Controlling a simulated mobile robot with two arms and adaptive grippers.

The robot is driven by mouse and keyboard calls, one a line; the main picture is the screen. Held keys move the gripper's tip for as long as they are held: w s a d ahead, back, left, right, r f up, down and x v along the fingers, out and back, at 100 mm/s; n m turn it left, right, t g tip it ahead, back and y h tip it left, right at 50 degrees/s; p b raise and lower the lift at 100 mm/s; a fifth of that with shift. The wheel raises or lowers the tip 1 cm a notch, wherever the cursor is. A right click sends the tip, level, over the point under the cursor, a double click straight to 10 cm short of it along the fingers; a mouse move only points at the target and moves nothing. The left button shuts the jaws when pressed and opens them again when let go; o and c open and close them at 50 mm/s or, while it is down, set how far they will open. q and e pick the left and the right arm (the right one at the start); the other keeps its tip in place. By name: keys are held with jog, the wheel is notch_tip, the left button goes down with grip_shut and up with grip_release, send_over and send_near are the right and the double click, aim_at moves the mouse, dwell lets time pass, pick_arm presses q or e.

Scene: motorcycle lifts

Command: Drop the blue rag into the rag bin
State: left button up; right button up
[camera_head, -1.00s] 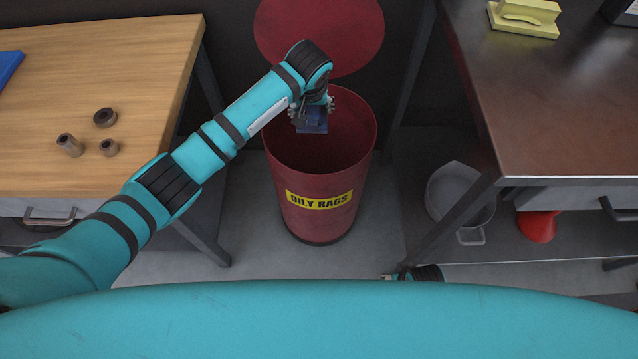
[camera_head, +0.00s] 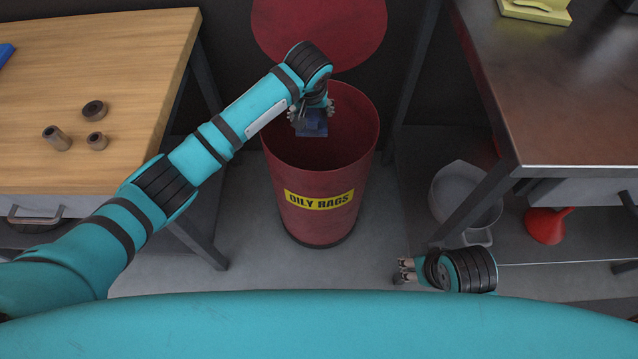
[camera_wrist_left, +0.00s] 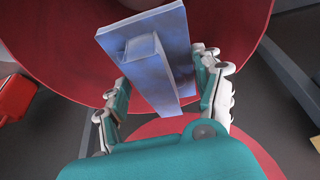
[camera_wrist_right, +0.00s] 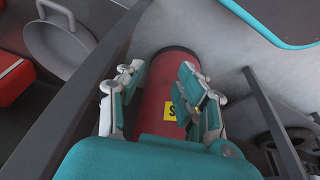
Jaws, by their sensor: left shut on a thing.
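The blue rag (camera_head: 313,129) is a stiff-looking folded piece; it also shows large in the left wrist view (camera_wrist_left: 178,45). My left gripper (camera_head: 312,114) is shut on it, with a finger on each side in the left wrist view. The rag bin (camera_head: 318,222) is a red round drum with a yellow "OILY RAGS" label, and its top is open. The held rag is at the bin's mouth; how deep it reaches is unclear. My right gripper (camera_head: 404,270) is low, right of the bin; its fingers are apart and empty in the right wrist view (camera_wrist_right: 158,95).
A red round lid (camera_head: 320,30) stands behind the bin. A wooden bench (camera_head: 90,70) with several metal bushings is at left. A metal bench (camera_head: 560,100) is at right, with a grey pan (camera_head: 468,190) and a red funnel (camera_head: 546,226) beneath. Floor in front is clear.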

pick_arm(q)
jog(key=shift+f+b, duration=0.8)
jog(key=shift+f, duration=0.15)
pick_arm(e)
jog(key=shift+s+d+r, duration=0.1)
jog(key=shift+s+r, duration=0.25)
jog(key=shift+s, duration=0.1)
pick_arm(q)
jog(key=o, duration=1.2)
jog(key=shift+o, duration=0.2)
jog(key=v, duration=1.2)
